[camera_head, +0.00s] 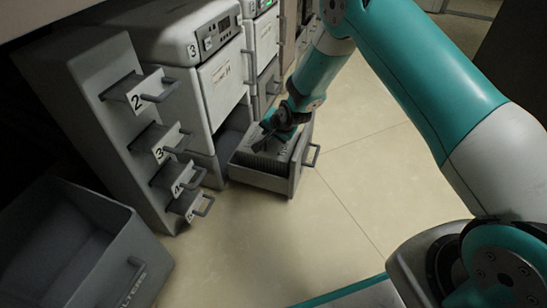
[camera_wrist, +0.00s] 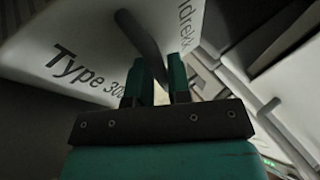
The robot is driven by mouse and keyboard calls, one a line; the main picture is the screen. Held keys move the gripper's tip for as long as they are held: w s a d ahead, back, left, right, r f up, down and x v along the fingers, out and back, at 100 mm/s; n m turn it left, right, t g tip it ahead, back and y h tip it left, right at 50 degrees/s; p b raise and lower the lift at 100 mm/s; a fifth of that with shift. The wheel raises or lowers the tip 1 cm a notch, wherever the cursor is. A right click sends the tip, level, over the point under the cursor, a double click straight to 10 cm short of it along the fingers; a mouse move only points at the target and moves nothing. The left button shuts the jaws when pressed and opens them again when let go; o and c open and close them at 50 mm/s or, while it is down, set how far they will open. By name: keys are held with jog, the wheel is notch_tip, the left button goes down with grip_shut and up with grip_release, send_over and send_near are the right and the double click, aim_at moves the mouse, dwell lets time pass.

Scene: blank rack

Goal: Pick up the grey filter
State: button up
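The grey filter (camera_head: 262,166) appears to be the ribbed grey block in the pulled-out drawer (camera_head: 292,184) in the head view. My gripper (camera_head: 272,136) is low over the drawer and hides part of the block. In the wrist view, a pale face (camera_wrist: 80,45) printed "Type 30" with a dark grey bar handle (camera_wrist: 143,40) lies in front of my gripper (camera_wrist: 163,75). The handle runs in between the two teal fingers. They stand apart, but I cannot tell whether they press on it.
A grey cabinet (camera_head: 75,95) with numbered, handled drawers stands left of the open drawer. White machines (camera_head: 222,85) stand behind it. A grey bin (camera_head: 130,262) sits at the lower left. The tiled floor (camera_head: 370,170) right of the drawer is clear.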

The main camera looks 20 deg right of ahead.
jog(key=shift+w+a+f, duration=0.1)
jog(key=shift+w+f, duration=0.15)
jog(key=shift+f, duration=0.05)
jog(key=shift+c, duration=0.2)
grip_shut()
dwell(1.1)
